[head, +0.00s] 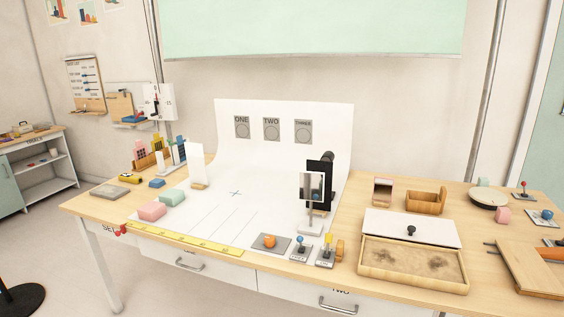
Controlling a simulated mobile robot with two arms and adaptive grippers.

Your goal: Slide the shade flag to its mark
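A black upright panel (325,172), which looks like the shade flag, stands at the right side of the white sweep sheet (262,165). A dark rounded thing, perhaps a lamp, shows behind its upper right. A small framed pane on a stand (310,228) stands in front and hides part of the black panel. A thin cross mark (235,194) is drawn near the middle of the sheet, left of the panel. Several faint lines run across the sheet's front. I cannot tell which mark belongs to the flag. Neither gripper is in view.
A white card (196,163) stands upright at the sheet's left. Pink (152,210) and green (172,197) blocks lie near it. A yellow ruler (185,239) runs along the front edge. Small control plates (300,255) and a sand tray (412,279) sit front right. The sheet's middle is clear.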

